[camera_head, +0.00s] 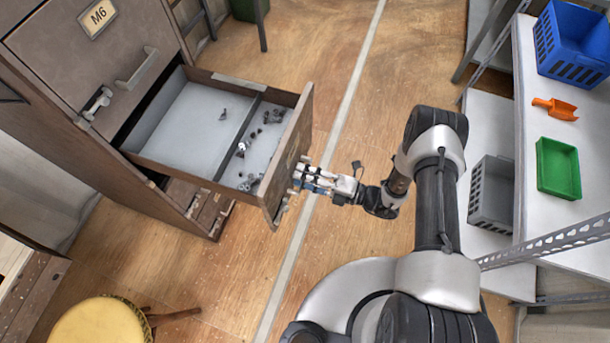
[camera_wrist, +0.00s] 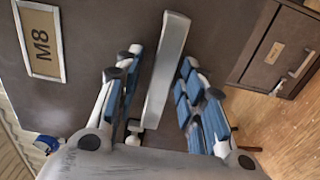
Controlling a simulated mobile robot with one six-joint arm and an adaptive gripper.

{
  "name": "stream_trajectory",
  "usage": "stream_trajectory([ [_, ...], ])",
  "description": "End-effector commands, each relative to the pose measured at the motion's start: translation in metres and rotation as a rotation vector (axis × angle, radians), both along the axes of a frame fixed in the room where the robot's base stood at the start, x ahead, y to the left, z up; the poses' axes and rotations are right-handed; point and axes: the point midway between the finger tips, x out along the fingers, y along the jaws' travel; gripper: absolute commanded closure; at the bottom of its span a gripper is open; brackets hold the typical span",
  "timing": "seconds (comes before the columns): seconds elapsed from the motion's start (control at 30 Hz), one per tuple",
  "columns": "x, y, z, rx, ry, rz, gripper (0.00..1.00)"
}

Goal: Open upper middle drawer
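A brown cabinet drawer (camera_head: 298,140) is pulled far out in the head view. Its light tray has a divider and several small dark metal parts. In the wrist view its front panel (camera_wrist: 95,25) bears a label plate (camera_wrist: 40,42) reading M8. The metal bar handle (camera_wrist: 165,70) on that panel lies between the fingers of my gripper (camera_wrist: 160,95). The blue-padded fingers stand on either side of the handle with gaps visible, so the gripper is open around it. In the head view my gripper (camera_head: 318,180) is close to the outer face of the drawer, whose handle is mostly hidden there.
A closed drawer labelled M6 (camera_head: 98,18) with a handle (camera_head: 137,69) is above. A yellow stool (camera_head: 95,325) stands at the lower left. Wooden floor between is clear.

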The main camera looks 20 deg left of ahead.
Motion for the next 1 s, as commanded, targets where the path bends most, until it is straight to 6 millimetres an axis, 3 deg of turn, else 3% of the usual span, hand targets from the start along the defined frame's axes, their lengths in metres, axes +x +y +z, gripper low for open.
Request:
stream_trajectory([
  [0.57, 0.0000, -0.0003, 0.0000, 0.000, 0.000, 0.001, 1.00],
  [1.0, -0.0001, -0.0003, 0.0001, 0.000, 0.000, 0.001, 1.00],
])
